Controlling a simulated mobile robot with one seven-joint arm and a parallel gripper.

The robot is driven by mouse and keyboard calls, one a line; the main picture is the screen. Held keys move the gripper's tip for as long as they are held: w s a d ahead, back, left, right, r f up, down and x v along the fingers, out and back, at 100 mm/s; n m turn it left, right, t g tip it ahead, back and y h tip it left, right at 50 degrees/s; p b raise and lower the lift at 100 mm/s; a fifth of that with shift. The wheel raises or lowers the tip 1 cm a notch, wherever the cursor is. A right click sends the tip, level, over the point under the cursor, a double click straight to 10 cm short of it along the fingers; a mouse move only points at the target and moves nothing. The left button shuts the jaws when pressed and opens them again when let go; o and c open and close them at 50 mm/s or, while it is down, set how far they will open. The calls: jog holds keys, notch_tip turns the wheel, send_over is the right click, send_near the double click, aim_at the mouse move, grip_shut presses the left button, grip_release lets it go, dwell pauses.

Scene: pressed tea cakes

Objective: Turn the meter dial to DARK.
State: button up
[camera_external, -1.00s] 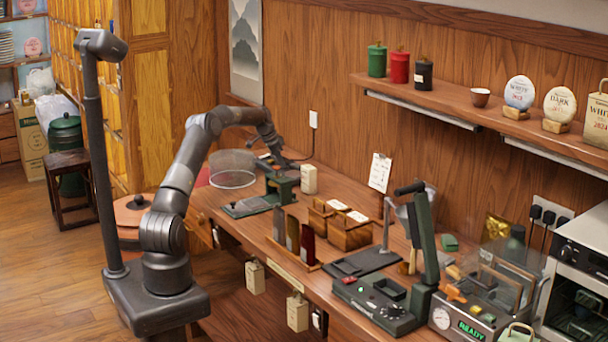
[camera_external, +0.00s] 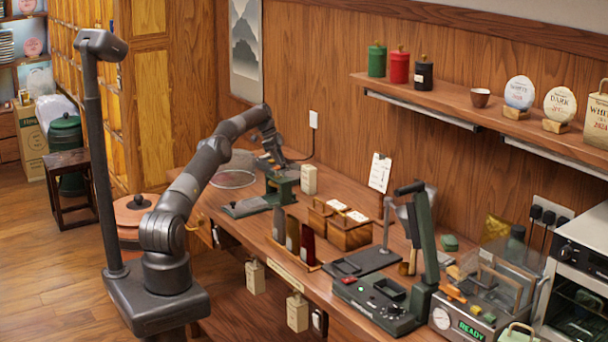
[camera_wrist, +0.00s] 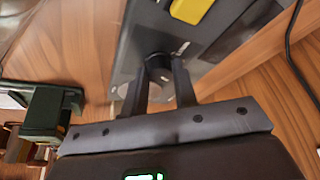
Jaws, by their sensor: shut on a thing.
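In the wrist view the meter (camera_wrist: 215,45) is a dark grey panel, and its small round black dial (camera_wrist: 158,62) stands between my fingertips. My gripper (camera_wrist: 160,74) is shut on the dial, one finger on each side. The setting that the dial points to cannot be read; a pale marking beside it is too blurred. In the external view my gripper (camera_external: 270,163) is at the far end of the counter, where the meter is mostly hidden by my arm.
A yellow piece (camera_wrist: 191,8) is on the meter's panel. A green press-like device (camera_wrist: 48,110) stands close by at left; the external view shows it too (camera_external: 281,186). A clear round cover (camera_external: 232,172) is left of my gripper. A black cable (camera_wrist: 295,60) runs at right.

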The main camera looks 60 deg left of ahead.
dwell(0.5)
jog(key=o, duration=1)
jog(key=shift+n, duration=0.3)
